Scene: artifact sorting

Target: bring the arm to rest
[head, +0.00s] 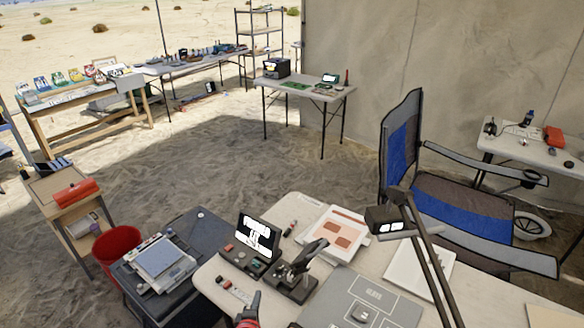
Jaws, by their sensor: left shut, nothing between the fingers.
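My left gripper (249,313), dark with a red part, shows only in small part at the bottom edge of the head view. It is over the near left edge of the pale work table (215,277). Its fingers look shut and I see nothing held in it. The rest of the left arm is out of the picture. My right gripper is not in view.
A black device with a lit screen (257,234), a black press-like tool (297,277), a grey board (372,300) and a desk lamp (388,219) crowd the table. A red bucket (117,246) stands left; a folding chair (455,200) stands right.

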